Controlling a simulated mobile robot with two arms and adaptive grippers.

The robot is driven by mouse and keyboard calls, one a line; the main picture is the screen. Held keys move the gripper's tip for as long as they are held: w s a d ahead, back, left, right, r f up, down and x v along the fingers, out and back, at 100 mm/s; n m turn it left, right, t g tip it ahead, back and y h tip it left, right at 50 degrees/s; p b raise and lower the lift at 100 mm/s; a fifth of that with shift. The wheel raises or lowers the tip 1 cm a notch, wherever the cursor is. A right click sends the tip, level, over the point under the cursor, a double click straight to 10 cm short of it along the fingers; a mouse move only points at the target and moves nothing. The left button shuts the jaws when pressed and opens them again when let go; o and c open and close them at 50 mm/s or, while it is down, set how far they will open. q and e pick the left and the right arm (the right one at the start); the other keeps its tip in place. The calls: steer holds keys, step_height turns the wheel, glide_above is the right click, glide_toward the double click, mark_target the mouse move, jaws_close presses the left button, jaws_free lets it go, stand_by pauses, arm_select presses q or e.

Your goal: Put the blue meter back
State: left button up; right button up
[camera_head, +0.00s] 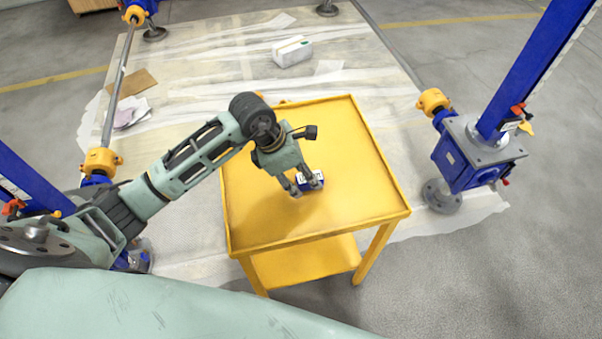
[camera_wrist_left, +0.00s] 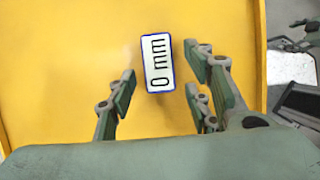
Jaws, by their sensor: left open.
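The blue meter (camera_head: 312,181) lies on the top of the yellow cart (camera_head: 345,135). In the left wrist view the meter (camera_wrist_left: 158,63) shows a white face reading "0 mm" with a thin blue border. My left gripper (camera_head: 300,188) is over the cart top, right at the meter in the head view. In the wrist view the left gripper (camera_wrist_left: 160,95) is open, with its fingers on either side of the near end of the meter and gaps between. I cannot tell its exact height above the cart. My right gripper is not in view.
A blue screw jack (camera_head: 465,155) with a tall blue column stands right of the cart. Another blue jack part (camera_head: 30,185) is at the left edge. A white box (camera_head: 292,51) lies on the sheeted floor behind. The rest of the cart top is clear.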

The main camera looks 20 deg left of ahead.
arm_select(q)
steer(key=v, duration=1.2)
